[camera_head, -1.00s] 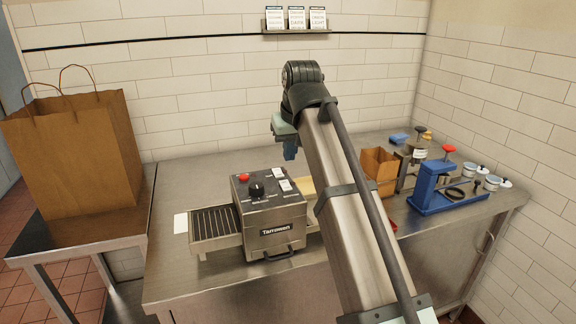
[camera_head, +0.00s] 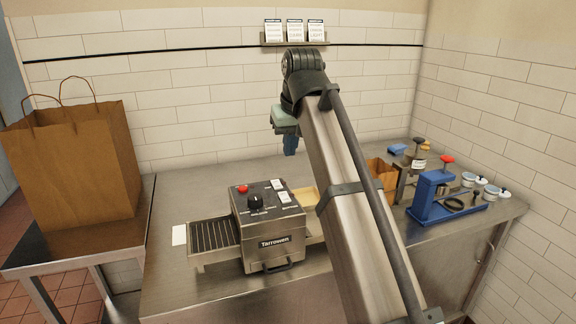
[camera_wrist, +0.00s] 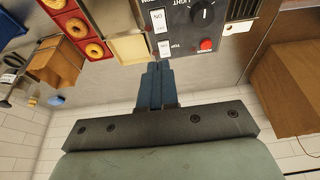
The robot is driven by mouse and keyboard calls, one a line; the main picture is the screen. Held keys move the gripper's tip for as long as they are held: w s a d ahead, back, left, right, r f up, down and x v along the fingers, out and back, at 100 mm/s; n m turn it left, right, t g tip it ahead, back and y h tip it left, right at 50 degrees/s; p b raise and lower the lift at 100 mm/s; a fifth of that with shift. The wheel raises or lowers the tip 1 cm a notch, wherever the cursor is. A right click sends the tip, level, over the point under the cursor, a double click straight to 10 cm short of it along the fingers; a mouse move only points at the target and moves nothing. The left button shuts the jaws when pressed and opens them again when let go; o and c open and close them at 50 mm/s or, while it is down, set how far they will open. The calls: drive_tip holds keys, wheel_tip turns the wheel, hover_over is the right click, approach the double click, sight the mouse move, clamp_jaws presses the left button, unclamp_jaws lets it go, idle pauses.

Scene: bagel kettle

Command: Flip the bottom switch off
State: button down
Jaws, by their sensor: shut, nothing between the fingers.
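The Tarrowen toaster (camera_head: 270,243) stands on the steel counter. Its dark top panel carries a red button (camera_head: 242,188), a black knob (camera_head: 255,202) and two pale switches. The rear switch (camera_head: 277,184) lies nearer the wall; the front, bottom switch (camera_head: 285,197) lies nearer the toaster's front. In the inverted wrist view, the rear switch (camera_wrist: 165,46) sits beside an upside-down "TOP" label, and the bottom switch (camera_wrist: 159,20) reads "ON" upside down. My gripper (camera_wrist: 160,66) is shut and empty, its blue fingertips appearing just short of the rear switch. In the head view the gripper (camera_head: 290,150) hangs behind the toaster.
A wire conveyor (camera_head: 213,235) extends left from the toaster. A large paper bag (camera_head: 75,165) stands on a side table. A small paper bag (camera_head: 381,174) and a blue press (camera_head: 435,198) stand to the right. Bagels lie in a red tray (camera_wrist: 68,22).

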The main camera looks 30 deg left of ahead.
sight(284, 194)
drive_tip(key=shift+w, duration=0.1)
drive_tip(key=x, duration=1.3)
drive_tip(key=shift+s+d+f, duration=0.15)
drive_tip(key=shift+s+f, duration=0.05)
drive_tip(key=shift+f, duration=0.35)
drive_tip(key=shift+f, duration=0.45)
